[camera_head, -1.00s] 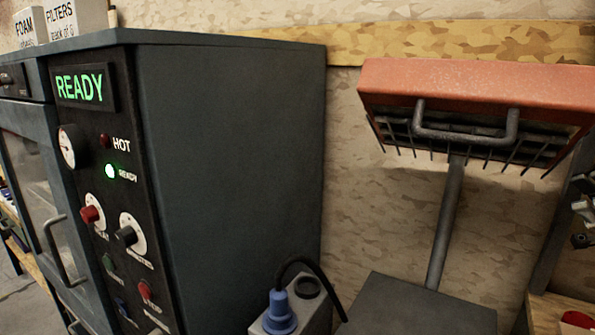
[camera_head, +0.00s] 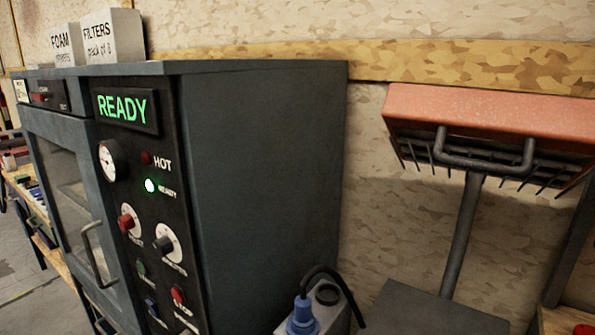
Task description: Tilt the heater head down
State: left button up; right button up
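The heater head (camera_head: 490,108) is a red-orange box at the upper right. A dark grey bar handle (camera_head: 483,163) runs along its front, and a row of dark prongs hangs along its lower edge. It sits on a grey post (camera_head: 462,235) that rises from a dark flat base (camera_head: 430,312). The underside of the head is partly visible, and its front face leans toward me. Neither of my grippers shows in this view.
A dark grey oven cabinet (camera_head: 262,170) with a lit READY display (camera_head: 123,109) fills the left and middle. Boxes labelled FOAM and FILTERS (camera_head: 113,36) stand on top. A blue plug (camera_head: 302,317) with a black cable is at the bottom. Open wall space lies between cabinet and post.

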aim_at(544, 140)
jog(key=k+j, duration=0.35)
jog(key=j, duration=0.15)
jog(key=k+j, duration=0.3)
jog(key=j, duration=0.2)
jog(key=k+j, duration=0.35)
jog(key=j, duration=0.15)
